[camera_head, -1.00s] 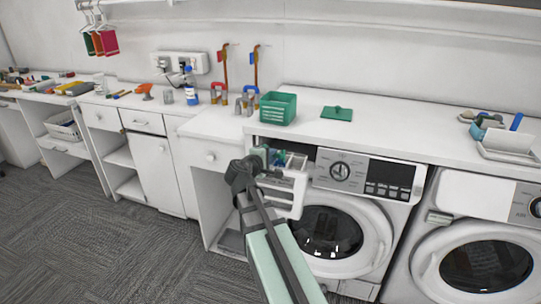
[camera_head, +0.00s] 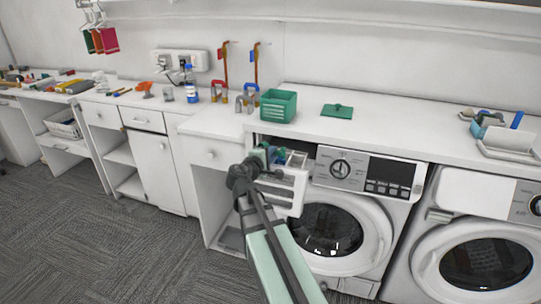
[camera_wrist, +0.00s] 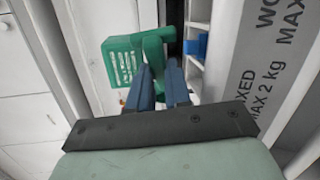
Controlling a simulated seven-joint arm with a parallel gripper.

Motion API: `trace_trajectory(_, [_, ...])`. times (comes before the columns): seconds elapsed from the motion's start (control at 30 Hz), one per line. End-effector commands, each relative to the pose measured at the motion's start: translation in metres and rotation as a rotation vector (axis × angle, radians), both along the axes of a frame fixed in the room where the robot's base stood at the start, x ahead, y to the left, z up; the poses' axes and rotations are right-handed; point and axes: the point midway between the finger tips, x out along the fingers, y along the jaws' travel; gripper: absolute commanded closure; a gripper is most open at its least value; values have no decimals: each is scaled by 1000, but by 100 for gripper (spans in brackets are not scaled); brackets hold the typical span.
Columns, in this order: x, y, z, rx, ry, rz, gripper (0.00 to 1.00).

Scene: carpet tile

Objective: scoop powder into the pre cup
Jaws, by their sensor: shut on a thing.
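A green box (camera_head: 278,106) with a slotted side stands open on the counter. It also shows in the wrist view (camera_wrist: 122,62), beyond my fingers. My gripper (camera_head: 266,158) is at the open detergent drawer (camera_head: 288,192) of the left washing machine. In the wrist view my blue fingers (camera_wrist: 158,84) are shut on a green scoop (camera_wrist: 152,50), which overlaps the box in the picture. The drawer's white compartments and a blue part (camera_wrist: 197,46) show to the right of the fingers. I cannot see any powder or tell which compartment is the pre cup.
The left washing machine (camera_head: 345,215) has its control panel right of the drawer. A green lid (camera_head: 337,112) lies on the counter right of the box.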

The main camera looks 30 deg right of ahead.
Motion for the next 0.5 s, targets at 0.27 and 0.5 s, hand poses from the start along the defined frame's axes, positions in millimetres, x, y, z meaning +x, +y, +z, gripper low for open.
trace_trajectory(0.27, [2, -1, 4, 92, 23, -20, 100])
trace_trajectory(0.5, [4, -3, 9, 241, 62, -52, 100])
